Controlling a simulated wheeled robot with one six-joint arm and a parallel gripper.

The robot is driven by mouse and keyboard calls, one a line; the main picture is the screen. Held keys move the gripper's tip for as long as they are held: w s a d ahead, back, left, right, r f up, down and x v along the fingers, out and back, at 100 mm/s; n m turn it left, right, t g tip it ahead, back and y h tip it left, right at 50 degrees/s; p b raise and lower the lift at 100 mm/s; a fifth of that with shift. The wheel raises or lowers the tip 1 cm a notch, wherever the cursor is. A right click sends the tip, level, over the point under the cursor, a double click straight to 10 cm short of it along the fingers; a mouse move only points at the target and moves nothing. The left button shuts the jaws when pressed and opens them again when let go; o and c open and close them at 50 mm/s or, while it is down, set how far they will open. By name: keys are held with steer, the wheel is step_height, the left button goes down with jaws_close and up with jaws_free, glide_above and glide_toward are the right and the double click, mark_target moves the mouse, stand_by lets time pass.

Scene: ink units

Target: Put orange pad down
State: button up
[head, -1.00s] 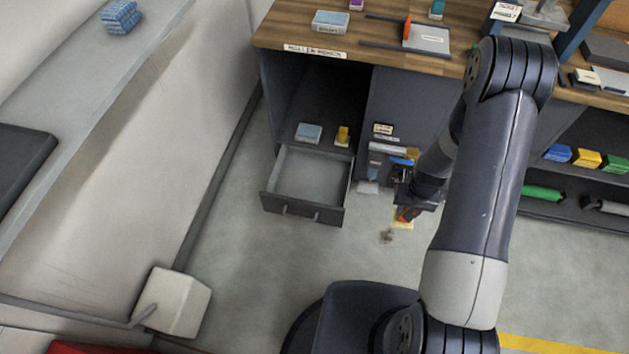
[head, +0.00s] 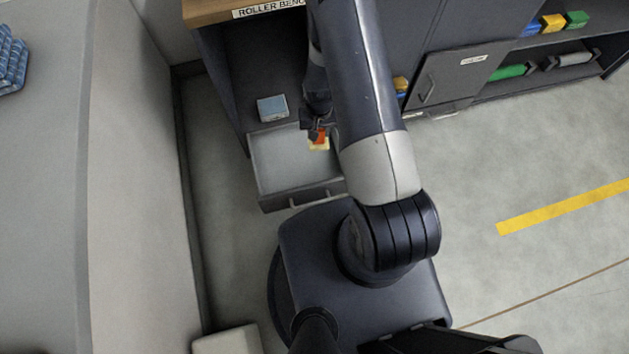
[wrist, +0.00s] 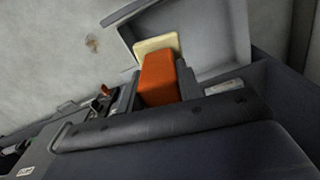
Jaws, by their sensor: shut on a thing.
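My gripper (head: 318,132) is shut on the orange pad (head: 321,138), an orange block with a pale cream face at its far end. In the wrist view the orange pad (wrist: 160,78) sits between the two fingers of my gripper (wrist: 159,88), its cream end (wrist: 158,44) pointing away. In the head view the pad appears over the right part of an open grey drawer (head: 270,190). The drawer (wrist: 238,30) also shows behind the pad in the wrist view. I cannot tell the pad's height above it. My arm hides part of the drawer's right side.
A light blue box (head: 272,107) stands in the open cabinet bay just behind the drawer. The wooden bench top (head: 205,10) is above it. The visible drawer floor looks empty. A closed cabinet door (head: 455,80) is to the right, with open floor before it.

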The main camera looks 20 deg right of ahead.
steer(key=f+m+b, duration=0.1)
steer(key=f+b, duration=0.5)
steer(key=f, duration=0.4)
steer(key=f+b, duration=0.6)
steer(key=f, duration=0.5)
steer(key=w+f+m+b, duration=0.1)
steer(key=f+b, duration=0.5)
steer(key=f, duration=0.4)
steer(key=shift+f+m, duration=0.3)
steer(key=shift+f, duration=0.1)
steer(key=shift+f+b, duration=0.15)
steer(key=shift+b, duration=0.2)
steer(key=o, duration=1.2)
step_height(320, 180, up, 12)
steer(key=p, duration=0.4)
